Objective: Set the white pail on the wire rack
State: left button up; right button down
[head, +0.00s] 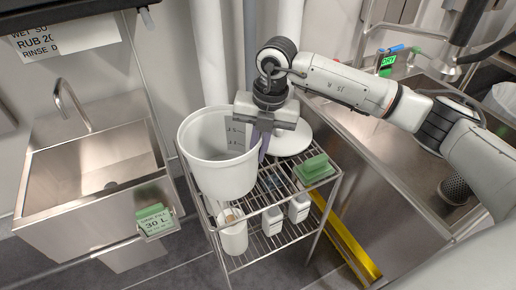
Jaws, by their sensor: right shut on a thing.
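The white pail (215,165) is upright at the left part of the wire rack's top shelf, its open mouth facing up and dark volume marks on its inner wall. I cannot tell whether its base touches the wires. The wire rack (273,223) stands between the left sink and the right counter. My right gripper (264,143) comes in from the right and points down at the pail's right rim. It is shut on the pail's wall. The fingertips are partly hidden. My left gripper is not in view.
Green pads (315,169) lie at the top shelf's right front, with a round white lid (291,139) behind. White bottles (298,208) and a white canister (233,232) are on the lower shelf. A steel sink (90,170) is left; a steel counter (365,140) is right.

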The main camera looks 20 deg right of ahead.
jog(key=c, duration=1.9)
grip_release()
jog(key=shift+f, duration=0.1)
jog(key=r, duration=0.4)
jog(key=d+r, duration=0.1)
jog(key=r, duration=0.3)
jog(key=s+r, duration=0.1)
jog(key=r, duration=0.3)
jog(key=shift+d+r, duration=0.15)
jog(key=shift+d, duration=0.05)
